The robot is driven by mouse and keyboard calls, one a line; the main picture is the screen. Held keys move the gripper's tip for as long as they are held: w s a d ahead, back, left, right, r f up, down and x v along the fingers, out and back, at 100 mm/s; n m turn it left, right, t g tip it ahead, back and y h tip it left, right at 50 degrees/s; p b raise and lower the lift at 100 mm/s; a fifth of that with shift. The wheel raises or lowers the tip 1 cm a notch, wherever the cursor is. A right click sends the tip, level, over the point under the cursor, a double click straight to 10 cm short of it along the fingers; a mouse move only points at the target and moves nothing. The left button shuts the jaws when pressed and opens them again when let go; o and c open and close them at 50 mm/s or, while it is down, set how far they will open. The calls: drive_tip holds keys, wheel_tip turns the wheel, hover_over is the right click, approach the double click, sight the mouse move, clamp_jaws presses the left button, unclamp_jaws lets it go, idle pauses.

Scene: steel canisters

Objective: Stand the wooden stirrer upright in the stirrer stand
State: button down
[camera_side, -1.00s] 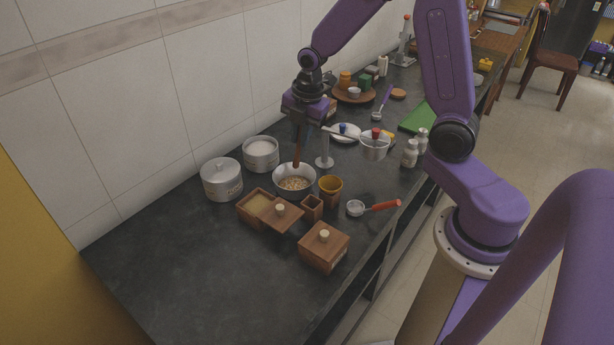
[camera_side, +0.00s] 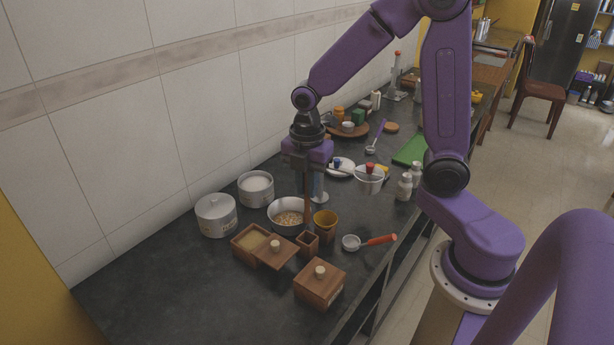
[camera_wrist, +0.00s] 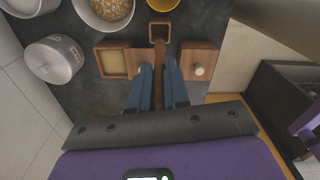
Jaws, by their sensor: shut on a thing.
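The wooden stirrer (camera_side: 307,203) is a thin brown stick, held roughly upright and pointing down. My gripper (camera_side: 309,194) is shut on it, and the stirrer (camera_wrist: 158,58) shows between the two blue fingers in the wrist view. The stirrer stand (camera_side: 308,243) is a small square wooden holder with an open top. In the side view the stirrer's lower end is just above and behind the stand. In the wrist view the stirrer reaches toward the near edge of the stand (camera_wrist: 181,31). I cannot tell whether its tip is over the opening.
A steel bowl of grains (camera_side: 274,222) is left of the stirrer. A yellow cup (camera_side: 325,220) is close on the right. Wooden boxes (camera_side: 320,284) stand in front, and steel canisters (camera_side: 216,216) stand at the left. A red-handled scoop (camera_side: 378,240) lies at the right.

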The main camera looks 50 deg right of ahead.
sight(307, 223)
drive_tip(key=shift+f, duration=4.1)
drive_tip(key=c, duration=1)
unclamp_jaws()
wheel_tip(307, 223, up, 17)
drive_tip(key=shift+r, duration=0.2)
